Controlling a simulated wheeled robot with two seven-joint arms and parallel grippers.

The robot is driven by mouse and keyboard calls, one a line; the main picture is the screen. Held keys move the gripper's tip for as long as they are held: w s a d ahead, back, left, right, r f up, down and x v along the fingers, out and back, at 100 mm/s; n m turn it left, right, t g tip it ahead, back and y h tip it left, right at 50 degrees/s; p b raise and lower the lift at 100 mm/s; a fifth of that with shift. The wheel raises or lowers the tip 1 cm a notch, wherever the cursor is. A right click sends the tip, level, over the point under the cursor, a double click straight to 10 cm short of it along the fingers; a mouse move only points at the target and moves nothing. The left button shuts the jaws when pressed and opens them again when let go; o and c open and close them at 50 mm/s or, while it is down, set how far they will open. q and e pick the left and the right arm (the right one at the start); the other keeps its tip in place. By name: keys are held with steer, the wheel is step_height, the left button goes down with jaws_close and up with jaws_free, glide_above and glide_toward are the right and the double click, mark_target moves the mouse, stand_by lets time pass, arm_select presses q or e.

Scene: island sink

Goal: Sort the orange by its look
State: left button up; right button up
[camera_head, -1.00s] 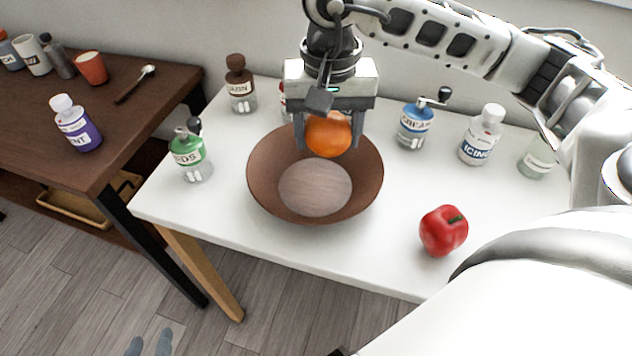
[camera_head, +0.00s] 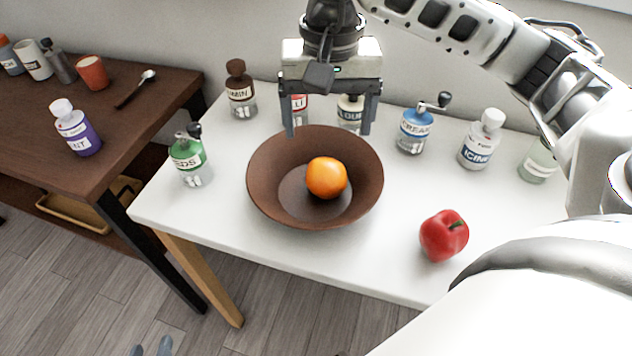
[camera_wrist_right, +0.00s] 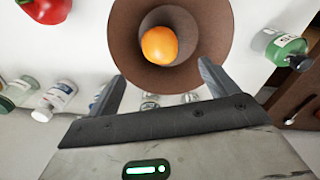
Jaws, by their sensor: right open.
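The orange (camera_head: 326,178) lies inside the brown bowl (camera_head: 262,150) on the white table. My right gripper (camera_head: 327,130) is open and empty above the bowl's back rim, apart from the orange. In the right wrist view, the orange (camera_wrist_right: 159,45) sits in the bowl (camera_wrist_right: 212,30), beyond the spread fingers of the right gripper (camera_wrist_right: 160,85). Two grey fingertips of my left gripper (camera_head: 151,348) show apart at the bottom left edge, low over the floor, with nothing seen between them. The rest of it is out of view.
Several bottles, including a blue grinder (camera_head: 414,130), line the back. A dark side table (camera_head: 60,150) stands left.

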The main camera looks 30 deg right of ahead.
step_height(320, 180, up, 12)
steer(key=p, duration=0.2)
steer(key=shift+p, duration=0.4)
steer(key=shift+r, duration=0.1)
